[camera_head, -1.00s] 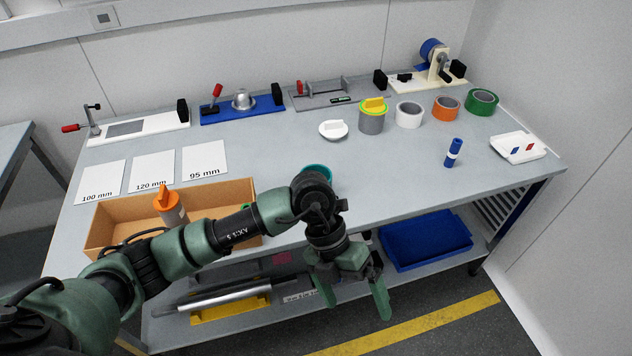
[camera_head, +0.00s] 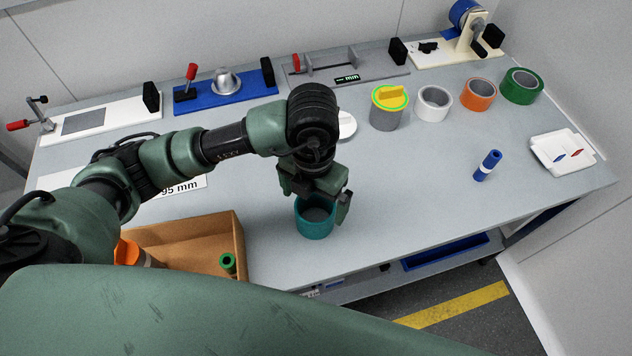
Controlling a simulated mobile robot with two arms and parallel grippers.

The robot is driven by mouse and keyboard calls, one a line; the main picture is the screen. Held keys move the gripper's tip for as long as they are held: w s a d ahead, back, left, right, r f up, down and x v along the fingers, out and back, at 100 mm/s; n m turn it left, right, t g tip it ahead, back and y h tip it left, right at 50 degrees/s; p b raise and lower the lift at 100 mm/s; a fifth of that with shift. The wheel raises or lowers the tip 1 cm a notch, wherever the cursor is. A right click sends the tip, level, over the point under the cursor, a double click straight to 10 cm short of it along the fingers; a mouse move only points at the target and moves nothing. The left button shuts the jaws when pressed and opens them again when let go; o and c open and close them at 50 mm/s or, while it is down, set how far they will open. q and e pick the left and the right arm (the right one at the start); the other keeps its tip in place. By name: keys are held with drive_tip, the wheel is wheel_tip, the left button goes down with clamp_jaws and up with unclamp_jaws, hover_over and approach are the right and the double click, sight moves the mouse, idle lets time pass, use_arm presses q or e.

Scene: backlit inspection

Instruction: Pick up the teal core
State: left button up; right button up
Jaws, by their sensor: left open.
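The teal core (camera_head: 314,226) is a short open ring standing upright on the grey table near its front edge. My left gripper (camera_head: 318,204) points down over it with its jaws open. One finger shows at the core's right rim; the other finger is mostly hidden by the gripper body. I cannot tell whether the fingers touch the core. The gripper covers the back part of the core's rim. My right gripper is not in view.
A cardboard box (camera_head: 241,240) with orange and green items stands left of the core. A white round piece (camera_head: 347,125) lies behind my arm. A grey core with a yellow top (camera_head: 388,116), white, orange and green rolls stand behind right. A blue cylinder (camera_head: 487,166) is right; table between is clear.

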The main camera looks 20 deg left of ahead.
sight(310, 230)
use_arm(q)
wheel_tip(310, 230, down, 3)
drive_tip(key=shift+f+p, duration=0.1)
drive_tip(key=shift+p, duration=0.5)
drive_tip(key=f, duration=0.1)
drive_tip(key=w+f+p, duration=0.1)
drive_tip(key=f, duration=0.1)
drive_tip(key=shift+f, duration=0.6)
drive_tip(key=c, duration=1.5)
drive_tip(key=shift+o, duration=0.2)
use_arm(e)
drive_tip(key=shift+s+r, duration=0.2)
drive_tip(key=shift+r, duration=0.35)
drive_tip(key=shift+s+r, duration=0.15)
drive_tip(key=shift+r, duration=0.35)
use_arm(q)
drive_tip(key=shift+r, duration=0.1)
